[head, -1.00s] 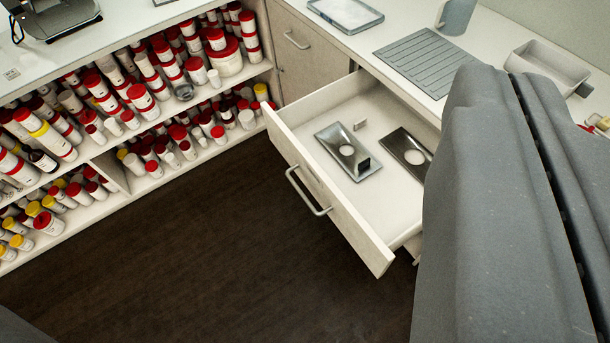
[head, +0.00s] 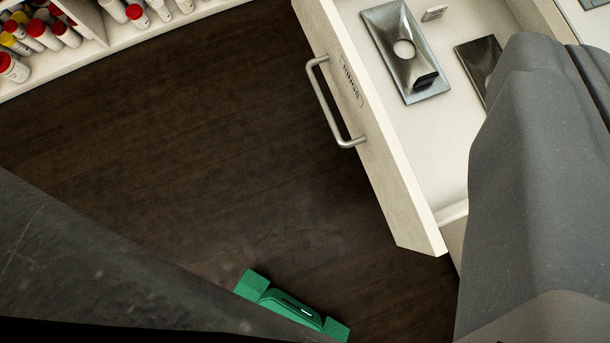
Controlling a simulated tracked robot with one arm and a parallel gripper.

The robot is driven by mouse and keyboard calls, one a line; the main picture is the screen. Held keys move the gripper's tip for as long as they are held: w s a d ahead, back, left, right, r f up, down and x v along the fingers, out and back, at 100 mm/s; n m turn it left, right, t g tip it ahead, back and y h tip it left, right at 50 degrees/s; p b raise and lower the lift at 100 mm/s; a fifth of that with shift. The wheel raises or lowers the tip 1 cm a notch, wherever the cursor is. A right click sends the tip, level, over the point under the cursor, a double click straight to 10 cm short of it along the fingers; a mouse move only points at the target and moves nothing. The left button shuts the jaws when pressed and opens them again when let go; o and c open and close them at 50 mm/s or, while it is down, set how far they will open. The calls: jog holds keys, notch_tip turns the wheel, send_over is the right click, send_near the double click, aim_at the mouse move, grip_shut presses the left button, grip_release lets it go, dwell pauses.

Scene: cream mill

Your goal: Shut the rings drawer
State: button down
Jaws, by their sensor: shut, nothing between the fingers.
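The rings drawer (head: 425,218) is pulled out from the counter at the upper right. Its cream front carries a small label that seems to read RINGS (head: 351,84) and a metal bar handle (head: 332,110). Inside lie a grey metal plate with a round hole (head: 400,60), a second dark plate (head: 478,62), partly hidden, and a small tag (head: 434,13). A large grey part of my arm covers the drawer's right side. I cannot make out my gripper's fingers in this view.
A shelf (head: 105,50) with red- and yellow-capped bottles (head: 135,14) stands at the upper left. Dark wooden floor (head: 220,140) is open in front of the drawer. A dark grey body with a green fitting (head: 291,305), apparently mine, fills the lower left.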

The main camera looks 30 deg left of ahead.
jog(key=a+f+n+g+b, duration=0.15)
jog(key=a+f, duration=0.25)
jog(key=f, duration=0.7)
jog(key=a+f+n+g, duration=0.15)
jog(key=a+f, duration=0.25)
jog(key=f, duration=0.7)
jog(key=a+f+n+g+b, duration=0.15)
jog(key=a+f, duration=0.25)
jog(key=f, duration=0.7)
jog(key=w+d+f+b, duration=0.2)
jog(key=w+f, duration=0.5)
jog(key=w, duration=0.2)
jog(key=shift+w+n+h+b, duration=0.3)
jog(key=shift+n, duration=0.15)
jog(key=shift+d+t, duration=0.1)
jog(key=shift+t, duration=0.15)
